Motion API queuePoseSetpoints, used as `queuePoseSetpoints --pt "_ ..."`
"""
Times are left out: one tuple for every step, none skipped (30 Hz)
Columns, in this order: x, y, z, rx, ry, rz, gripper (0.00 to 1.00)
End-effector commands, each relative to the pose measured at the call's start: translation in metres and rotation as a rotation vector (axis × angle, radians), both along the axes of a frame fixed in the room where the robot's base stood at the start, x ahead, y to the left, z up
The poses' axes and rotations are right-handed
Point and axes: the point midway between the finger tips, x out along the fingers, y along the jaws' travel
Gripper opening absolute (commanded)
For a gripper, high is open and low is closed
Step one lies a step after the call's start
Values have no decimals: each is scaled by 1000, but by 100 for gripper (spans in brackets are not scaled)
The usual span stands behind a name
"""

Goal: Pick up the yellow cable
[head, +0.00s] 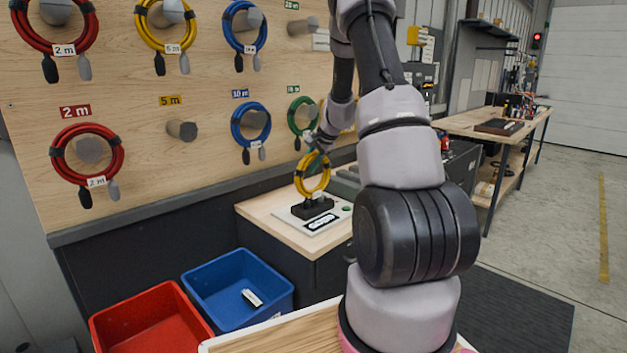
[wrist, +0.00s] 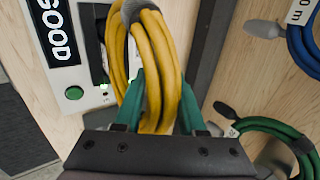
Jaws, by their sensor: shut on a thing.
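The yellow cable (head: 313,174) is a coiled loop held upright at a small test device (head: 313,215) on the wooden bench, its lower end at the device's black block. In the wrist view the yellow coil (wrist: 152,62) passes between the green fingers of my gripper (wrist: 160,105), which is shut on it. The device's display, reading "GOOD", and a green button show beside it in the wrist view. In the head view my gripper (head: 317,150) is at the top of the coil. Whether the coil rests on the block is unclear.
A pegboard carries red, yellow, blue and green coiled cables; the peg (head: 182,130) under the "5 m" label is bare. A red bin (head: 150,318) and a blue bin (head: 237,285) stand at the lower left. A green coil (wrist: 275,130) hangs near my gripper.

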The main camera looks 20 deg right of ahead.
Motion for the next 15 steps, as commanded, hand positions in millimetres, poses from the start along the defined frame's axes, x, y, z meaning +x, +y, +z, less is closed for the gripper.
queuePoseSetpoints --pt "0 0 1 0 -1 -1 0" --pt "0 0 1 0 -1 -1 0" --pt "1 0 1 0 -1 -1 0" --pt "1 0 1 0 -1 -1 0" --pt "1 0 1 0 -2 -1 0" --pt "1 -1 2 -1 -5 0 0" --pt "1 -1 2 -1 -5 0 0" --pt "1 -1 2 -1 -5 0 0" --pt "1 -1 2 -1 -5 0 0" --pt "1 -1 2 -1 -4 0 0" --pt "1 0 2 -1 -4 0 0" --pt "1 0 3 -1 -5 0 0" --pt "1 0 5 -1 -5 1 0" --pt "2 0 7 -1 -6 1 0" --pt "2 0 11 -1 -6 1 0"
